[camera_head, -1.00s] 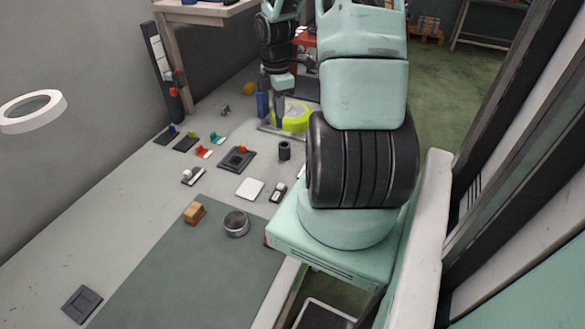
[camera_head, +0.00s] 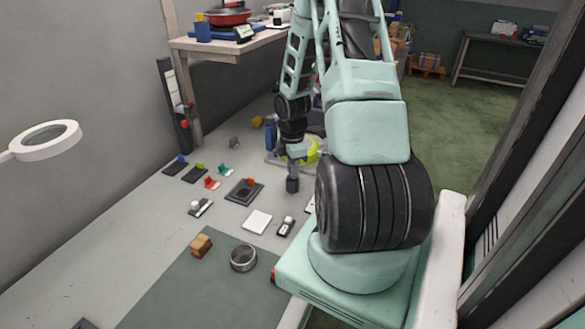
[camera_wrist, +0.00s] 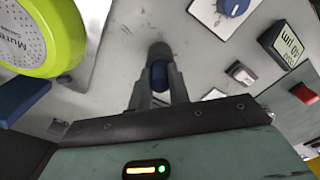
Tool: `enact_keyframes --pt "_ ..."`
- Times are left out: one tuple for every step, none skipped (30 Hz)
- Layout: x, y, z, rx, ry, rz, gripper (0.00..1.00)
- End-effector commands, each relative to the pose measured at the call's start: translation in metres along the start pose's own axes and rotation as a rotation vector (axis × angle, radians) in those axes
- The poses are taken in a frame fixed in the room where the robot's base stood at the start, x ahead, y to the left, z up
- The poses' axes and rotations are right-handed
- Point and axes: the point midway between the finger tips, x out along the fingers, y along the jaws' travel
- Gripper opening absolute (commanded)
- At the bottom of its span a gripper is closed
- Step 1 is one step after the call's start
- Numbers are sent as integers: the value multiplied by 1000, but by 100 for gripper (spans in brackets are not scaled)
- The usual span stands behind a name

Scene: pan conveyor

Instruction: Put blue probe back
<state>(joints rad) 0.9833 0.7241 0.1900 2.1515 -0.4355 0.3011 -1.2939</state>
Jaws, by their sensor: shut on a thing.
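My gripper (camera_wrist: 158,88) is shut on the blue probe (camera_wrist: 158,75), whose blue body shows between the two fingers in the wrist view. A dark round holder (camera_wrist: 160,49) shows just past the probe, in line with it. In the head view my gripper (camera_head: 293,164) is low, right above the dark holder (camera_head: 292,185) on the table. The probe's lower end is hidden, and I cannot tell whether it is inside the holder or just above it.
A yellow-green round device (camera_wrist: 43,35) stands close by at left in the wrist view. A blue-knobbed plate (camera_wrist: 232,8), a small display (camera_wrist: 287,45) and a red block (camera_wrist: 304,94) lie to the right. A white square plate (camera_head: 257,221) lies in front of the holder.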

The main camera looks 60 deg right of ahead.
Motion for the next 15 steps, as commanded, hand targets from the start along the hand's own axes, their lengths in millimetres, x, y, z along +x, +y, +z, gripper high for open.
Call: enact_keyframes --pt "0 0 0 0 0 0 0" --pt "0 0 0 0 0 0 0" --pt "0 0 0 0 0 0 0" --pt "1 0 0 0 0 0 0" --pt "2 0 0 0 0 0 0" --pt "3 0 0 0 0 0 0" --pt "4 0 0 0 0 0 0" --pt "3 0 0 0 0 0 27" --pt "3 0 0 0 0 0 38" --pt "3 0 0 0 0 0 40" --pt "3 0 0 0 0 0 40" --pt "2 0 0 0 0 0 40" --pt "2 0 0 0 0 0 40" --pt "2 0 0 0 0 0 40" --pt "2 0 0 0 0 0 40"
